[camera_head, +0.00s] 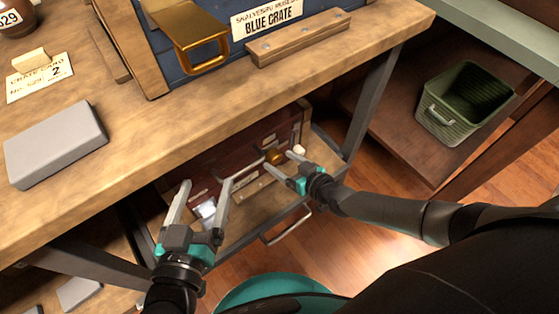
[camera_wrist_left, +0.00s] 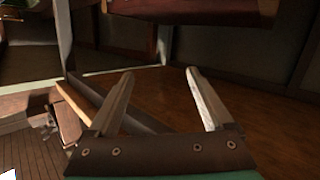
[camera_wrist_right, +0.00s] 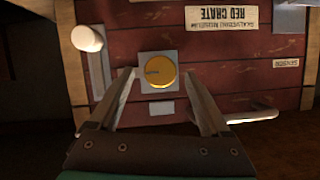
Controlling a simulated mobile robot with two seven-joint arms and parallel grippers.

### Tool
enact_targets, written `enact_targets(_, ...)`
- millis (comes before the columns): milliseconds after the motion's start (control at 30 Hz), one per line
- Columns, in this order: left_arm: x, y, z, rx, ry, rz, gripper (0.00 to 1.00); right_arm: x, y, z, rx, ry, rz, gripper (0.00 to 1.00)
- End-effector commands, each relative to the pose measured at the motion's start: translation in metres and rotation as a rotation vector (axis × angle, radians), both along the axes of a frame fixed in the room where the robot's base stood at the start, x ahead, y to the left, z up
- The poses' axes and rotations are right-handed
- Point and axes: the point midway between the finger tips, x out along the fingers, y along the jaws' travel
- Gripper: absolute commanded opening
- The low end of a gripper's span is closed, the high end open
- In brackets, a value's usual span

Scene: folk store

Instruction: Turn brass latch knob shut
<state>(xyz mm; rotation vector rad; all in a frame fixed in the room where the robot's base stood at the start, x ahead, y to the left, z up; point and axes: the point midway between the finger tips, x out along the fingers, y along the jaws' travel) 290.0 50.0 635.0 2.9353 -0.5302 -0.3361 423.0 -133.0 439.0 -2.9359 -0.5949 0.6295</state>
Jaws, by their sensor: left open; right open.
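The brass latch knob (camera_wrist_right: 158,73) is a round yellow disc on a square grey plate on the front of the red crate (camera_wrist_right: 225,70). In the head view the knob (camera_head: 274,156) shows small, beside my right fingertips. My right gripper (camera_wrist_right: 165,75) is open, with its fingers to either side of and below the knob in the right wrist view; I cannot tell whether they touch it. My left gripper (camera_head: 206,184) is open and empty, in front of the left part of the crate. The left wrist view shows it (camera_wrist_left: 158,75) with nothing between its fingers.
The red crate sits on a shelf under the wooden worktop (camera_head: 210,110). A white peg (camera_wrist_right: 87,38) and a metal handle (camera_wrist_right: 245,114) stick out from its front. A blue crate (camera_head: 210,25) and a grey block (camera_head: 55,143) are on the worktop. A green bin (camera_head: 440,125) stands at right.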

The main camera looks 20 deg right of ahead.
Motion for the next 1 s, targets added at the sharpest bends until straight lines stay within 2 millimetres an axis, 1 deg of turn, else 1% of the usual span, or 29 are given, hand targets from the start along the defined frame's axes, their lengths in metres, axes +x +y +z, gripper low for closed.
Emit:
enact_targets(300, -0.007, -0.006, 0.007, -0.067, -0.099, 0.005, 0.85, 0.011, 0.005, -0.005, 0.001, 0.0, 0.0, 0.81)
enact_targets(700, -0.008, -0.006, 0.01, -0.08, -0.118, 0.008, 0.85, 0.012, 0.006, -0.005, 0.0, 0.0, 0.0, 0.81)
enact_targets(767, -0.008, -0.006, 0.01, -0.08, -0.118, 0.008, 0.85, 0.012, 0.006, -0.005, 0.0, 0.0, 0.0, 0.76)
enact_targets(1000, -0.007, -0.006, 0.01, -0.079, -0.117, 0.008, 0.85, 0.012, 0.006, -0.005, 0.0, 0.0, 0.0, 0.49)
